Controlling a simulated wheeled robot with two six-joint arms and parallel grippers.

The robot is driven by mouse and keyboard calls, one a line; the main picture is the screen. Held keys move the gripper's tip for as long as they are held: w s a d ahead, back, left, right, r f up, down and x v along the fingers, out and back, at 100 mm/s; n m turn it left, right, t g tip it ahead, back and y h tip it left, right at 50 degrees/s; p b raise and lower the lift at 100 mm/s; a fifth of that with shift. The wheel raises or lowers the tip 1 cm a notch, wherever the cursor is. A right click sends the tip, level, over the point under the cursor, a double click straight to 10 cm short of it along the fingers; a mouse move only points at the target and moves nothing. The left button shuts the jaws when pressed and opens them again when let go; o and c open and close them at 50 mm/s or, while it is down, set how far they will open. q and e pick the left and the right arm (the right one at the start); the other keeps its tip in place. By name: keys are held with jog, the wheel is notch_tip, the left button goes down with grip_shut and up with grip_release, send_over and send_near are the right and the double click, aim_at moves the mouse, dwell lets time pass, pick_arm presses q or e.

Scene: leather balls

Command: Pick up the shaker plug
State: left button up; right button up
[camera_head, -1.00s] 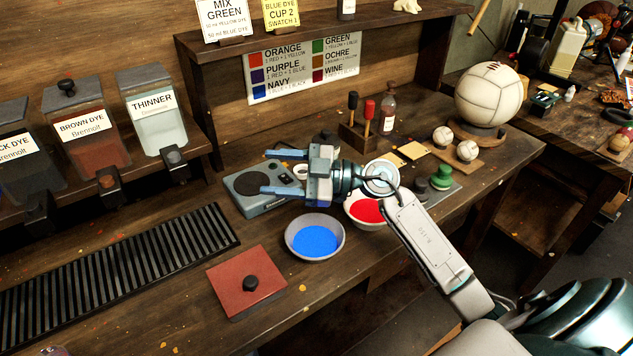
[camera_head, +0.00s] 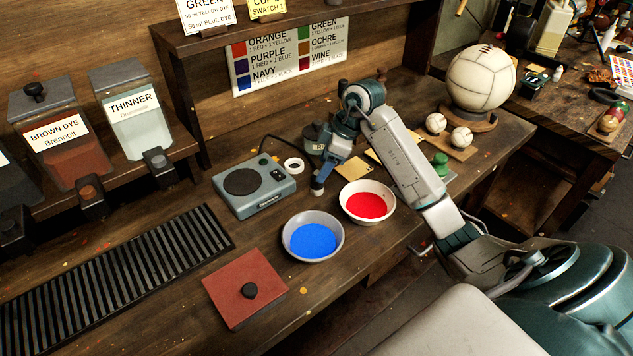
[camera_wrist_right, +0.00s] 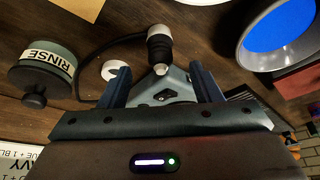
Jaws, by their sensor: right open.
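The shaker plug (camera_wrist_right: 160,47), black with a pale end and a black cord, lies just beyond and between my right fingertips in the right wrist view. In the head view the plug (camera_head: 317,187) shows small at the lower end of my right gripper (camera_head: 325,172). My right gripper (camera_wrist_right: 160,68) is open, its two blue fingers on either side with nothing held. The grey-teal shaker (camera_head: 254,187) with a black disc stands left of it. Part of the shaker (camera_wrist_right: 165,84) shows between the fingers. My left gripper is out of view.
A blue dye bowl (camera_head: 312,238) and a red dye bowl (camera_head: 367,203) stand close by. A RINSE jar (camera_wrist_right: 42,70) and a white ring (camera_head: 293,165) are near the plug. A white ball (camera_head: 481,80) stands at right.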

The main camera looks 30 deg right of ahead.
jog(key=shift+p+x, duration=0.8)
jog(key=shift+x, duration=2.15)
jog(key=shift+d, duration=0.1)
jog(key=c, duration=1)
